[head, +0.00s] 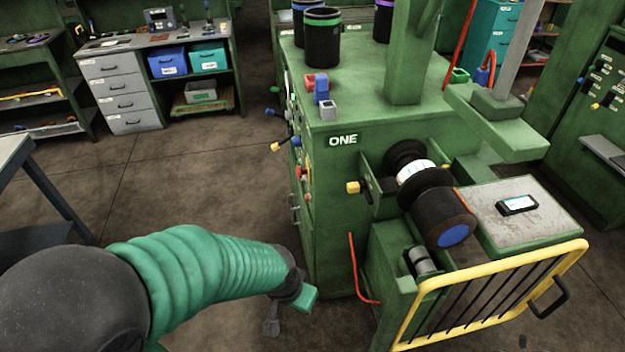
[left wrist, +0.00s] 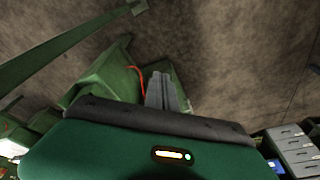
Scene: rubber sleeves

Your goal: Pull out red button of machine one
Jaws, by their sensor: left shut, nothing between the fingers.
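Machine one (head: 350,165) is a green cabinet marked ONE, at the centre of the head view. Its control panel on the left side is seen nearly edge-on. A small red part (head: 300,172) shows there among levers and knobs; I cannot tell whether it is the red button. My left gripper (head: 270,327) hangs low, left of the machine and apart from it, at the end of a green-sleeved arm. In the left wrist view its grey fingers (left wrist: 165,92) are together and empty, with the machine's green body and floor beyond. My right gripper is not in view.
A yellow barred guard (head: 490,295) stands at the machine's front right. A red hose (head: 354,265) runs down its front. Black cylinders (head: 322,38) stand on top. A grey drawer bench (head: 120,92) is at the back left. The floor (head: 190,190) between is clear.

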